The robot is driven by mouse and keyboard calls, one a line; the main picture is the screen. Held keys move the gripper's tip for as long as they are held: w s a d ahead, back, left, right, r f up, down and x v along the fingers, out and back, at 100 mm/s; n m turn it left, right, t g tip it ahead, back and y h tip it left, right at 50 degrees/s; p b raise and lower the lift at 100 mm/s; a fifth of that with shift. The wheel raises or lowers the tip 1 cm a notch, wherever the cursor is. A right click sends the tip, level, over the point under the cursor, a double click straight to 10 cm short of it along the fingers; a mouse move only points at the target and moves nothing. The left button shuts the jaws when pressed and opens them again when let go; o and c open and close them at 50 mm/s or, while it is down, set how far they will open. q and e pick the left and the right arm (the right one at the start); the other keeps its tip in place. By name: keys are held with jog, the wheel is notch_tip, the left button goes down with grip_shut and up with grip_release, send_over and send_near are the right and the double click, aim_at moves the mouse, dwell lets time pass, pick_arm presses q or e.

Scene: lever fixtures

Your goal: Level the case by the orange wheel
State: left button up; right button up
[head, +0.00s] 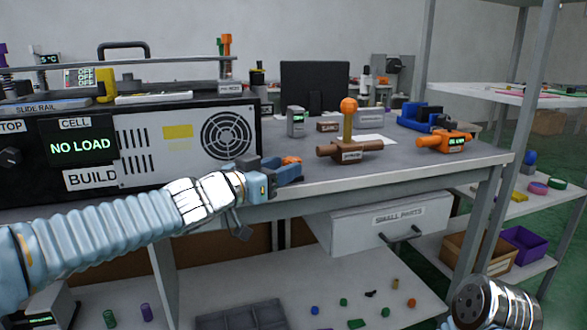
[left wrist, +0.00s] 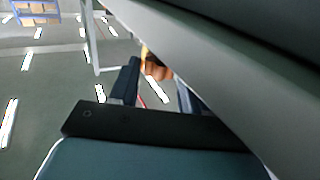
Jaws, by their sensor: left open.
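A black case (head: 100,130) with a round fan grille, a green "NO LOAD" display and a "BUILD" label stands at the left of the bench. I cannot tell whether it is level. A small orange part (head: 291,159), probably the orange wheel, shows just beyond my left gripper (head: 287,172), near the case's lower right corner. The gripper partly hides it. My left gripper is open, with its fingers at the bench's front edge. In the left wrist view an orange-brown part (left wrist: 156,68) shows between the fingers (left wrist: 158,85); contact cannot be told.
On the bench stand a brown fixture (head: 343,150) with an orange ball-topped lever, an orange device (head: 445,141) and a blue fixture (head: 422,117). A "SMALL PARTS" drawer (head: 375,225) hangs below the edge. The bench front right of my gripper is mostly clear.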

aim_at(293, 159)
pick_arm(q)
jog(key=shift+x, duration=2)
